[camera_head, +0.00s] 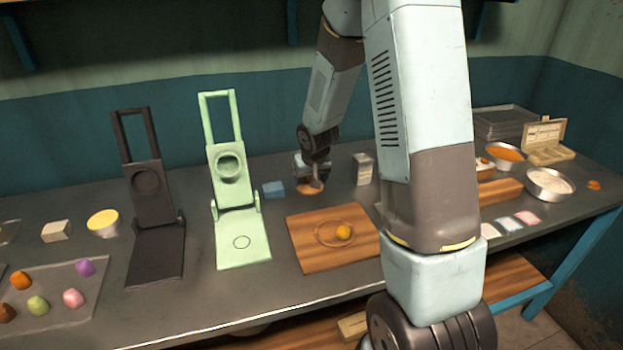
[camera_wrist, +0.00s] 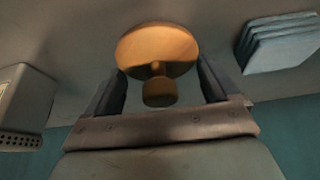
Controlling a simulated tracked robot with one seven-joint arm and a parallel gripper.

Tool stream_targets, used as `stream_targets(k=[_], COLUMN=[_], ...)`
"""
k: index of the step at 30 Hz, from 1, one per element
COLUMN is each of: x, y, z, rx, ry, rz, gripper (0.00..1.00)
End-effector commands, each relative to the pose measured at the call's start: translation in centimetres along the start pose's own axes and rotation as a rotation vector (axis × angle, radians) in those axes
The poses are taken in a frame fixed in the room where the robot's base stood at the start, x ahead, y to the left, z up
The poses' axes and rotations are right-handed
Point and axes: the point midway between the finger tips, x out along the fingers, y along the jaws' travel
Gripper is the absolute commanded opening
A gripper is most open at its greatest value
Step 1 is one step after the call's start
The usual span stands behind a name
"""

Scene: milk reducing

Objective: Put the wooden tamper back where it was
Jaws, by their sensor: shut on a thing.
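The wooden tamper (camera_wrist: 157,48) has a round, flat disc and a short knob handle. In the wrist view it sits between the two fingers of my gripper (camera_wrist: 160,88), which is shut on it. In the head view my gripper (camera_head: 315,170) is over the back of the counter, with the tamper (camera_head: 311,188) below its fingers, at or close to the counter top. I cannot tell whether the disc touches the surface. The handle is mostly hidden by the fingers in the head view.
A blue stack (camera_head: 273,189) stands left of the tamper and a white box grater (camera_head: 363,169) stands right. A wooden board (camera_head: 305,258) with a yellow ball (camera_head: 343,232) lies in front. A green press (camera_head: 240,235) and a black press (camera_head: 155,250) stand farther left.

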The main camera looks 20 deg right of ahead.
Motion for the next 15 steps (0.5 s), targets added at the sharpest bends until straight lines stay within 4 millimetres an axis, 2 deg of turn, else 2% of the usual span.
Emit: stream_targets(k=[15], x=[1.1], y=[0.1], z=[0.7], rx=[0.001], ry=[-0.007], rz=[0.001], gripper=[0.57])
